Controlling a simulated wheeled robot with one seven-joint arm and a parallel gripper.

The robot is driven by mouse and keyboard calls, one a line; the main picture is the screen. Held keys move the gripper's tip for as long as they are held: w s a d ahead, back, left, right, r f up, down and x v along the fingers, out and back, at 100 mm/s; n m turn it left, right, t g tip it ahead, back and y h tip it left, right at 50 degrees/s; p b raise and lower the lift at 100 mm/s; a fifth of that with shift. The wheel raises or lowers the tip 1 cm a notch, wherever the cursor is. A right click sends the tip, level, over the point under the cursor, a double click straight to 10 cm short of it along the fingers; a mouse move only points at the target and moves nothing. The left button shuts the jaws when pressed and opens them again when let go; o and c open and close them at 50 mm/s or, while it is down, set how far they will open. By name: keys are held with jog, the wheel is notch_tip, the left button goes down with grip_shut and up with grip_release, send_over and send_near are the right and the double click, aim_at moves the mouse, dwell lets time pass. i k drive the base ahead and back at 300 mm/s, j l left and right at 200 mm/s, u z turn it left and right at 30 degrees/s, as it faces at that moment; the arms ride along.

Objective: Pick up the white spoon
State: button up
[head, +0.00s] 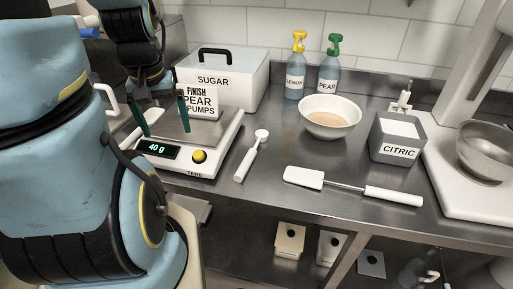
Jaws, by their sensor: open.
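The white spoon (249,159) lies flat on the steel counter, to the right of the scale. Its small round head points away from me and its handle points toward the front edge. Whether the fingertips touch the scale is hard to tell.
The scale (222,157) reads 40 g. A white spatula (350,187) lies right of the spoon. Behind stand a sugar box (243,77), a card (197,100), lemon (295,80) and pear (328,82) bottles, a bowl (329,118) and a citric bin (397,142). Counter around the spoon is clear.

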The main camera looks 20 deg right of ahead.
aim_at(252, 153)
jog(key=k+l+u, duration=0.1)
jog(key=u, duration=1.05)
jog(key=k+l+u, duration=0.2)
jog(key=k+u, duration=0.75)
jog(key=k+j, duration=0.1)
jog(key=k, duration=0.25)
jog(key=k+j, duration=0.1)
jog(key=k, duration=0.3)
